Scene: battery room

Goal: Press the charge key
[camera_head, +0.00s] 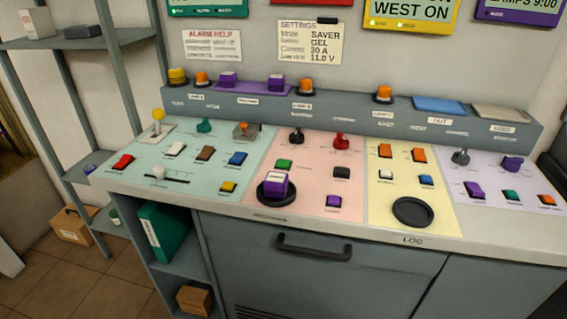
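A control desk (490,238) fills the middle and right, with teal, pink, yellow and lilac panels of keys, switches and levers. A large purple key (275,185) with a white label sits on a round black base at the front of the pink panel; its lettering is too small to read. A bare round black base (413,212) is at the front of the yellow panel. I cannot tell which key is the charge key. Neither of my grippers shows in the head view, and nothing is seen touching the keys.
A raised back ledge (340,110) carries several yellow, orange and purple caps. Signs, including a settings card (310,42), hang on the wall. A grey shelf rack (75,42) stands at left, with a cardboard box (72,226) low down. A handle (314,248) juts from the desk front.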

